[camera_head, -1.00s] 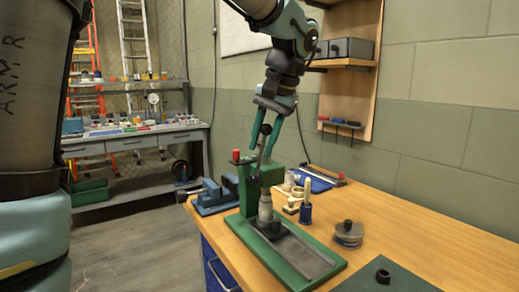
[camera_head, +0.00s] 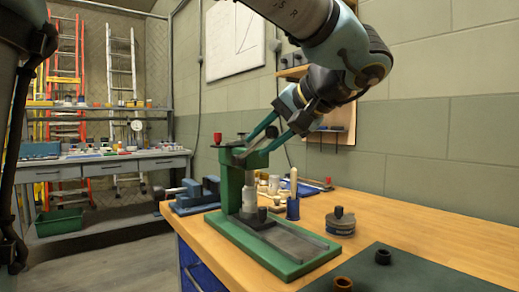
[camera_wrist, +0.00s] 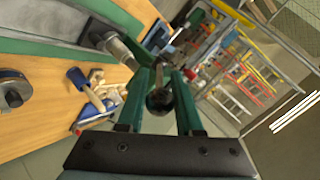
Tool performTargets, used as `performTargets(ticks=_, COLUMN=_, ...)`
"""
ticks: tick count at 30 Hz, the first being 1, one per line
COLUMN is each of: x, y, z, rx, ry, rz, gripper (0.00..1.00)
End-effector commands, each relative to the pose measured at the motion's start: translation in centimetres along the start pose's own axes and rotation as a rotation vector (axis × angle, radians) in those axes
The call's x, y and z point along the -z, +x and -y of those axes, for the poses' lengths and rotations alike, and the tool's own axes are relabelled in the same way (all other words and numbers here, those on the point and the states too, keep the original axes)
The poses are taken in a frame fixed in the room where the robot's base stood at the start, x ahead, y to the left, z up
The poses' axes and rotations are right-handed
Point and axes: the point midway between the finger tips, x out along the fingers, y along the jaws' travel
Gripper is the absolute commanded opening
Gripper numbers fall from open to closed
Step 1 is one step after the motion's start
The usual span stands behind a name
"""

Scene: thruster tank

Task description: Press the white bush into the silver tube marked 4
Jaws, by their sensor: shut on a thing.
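The green press (camera_head: 232,185) stands on its green base plate near the table's left edge. My gripper (camera_head: 271,132) is shut on the black ball knob of the press lever (camera_head: 248,145). The wrist view shows this black knob (camera_wrist: 159,102) between the green fingers. A silver cylinder (camera_head: 249,199) stands upright under the press head; it looks like the tube, but no number is readable. In the wrist view a silver cylinder (camera_wrist: 119,48) also shows beside the press. I cannot make out the white bush.
A grey round stack (camera_head: 340,224) is to the right. A dark mat (camera_head: 420,275) holds a black ring (camera_head: 383,256) and a brown ring (camera_head: 343,284).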

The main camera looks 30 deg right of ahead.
Motion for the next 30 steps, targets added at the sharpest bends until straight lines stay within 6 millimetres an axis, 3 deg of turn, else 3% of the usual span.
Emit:
performTargets(ticks=19, x=-0.45, y=0.25, z=-0.71, rx=-0.005, ry=0.005, rz=0.008, gripper=0.0)
performTargets(ticks=20, x=-0.45, y=0.26, z=-0.72, rx=-0.005, ry=0.005, rz=0.008, gripper=0.36)
performTargets(ticks=27, x=-0.39, y=0.2, z=-0.62, rx=-0.004, ry=0.004, rz=0.005, gripper=0.63)
performTargets(ticks=30, x=-0.36, y=0.17, z=-0.57, rx=-0.003, ry=0.003, rz=0.005, gripper=0.64)
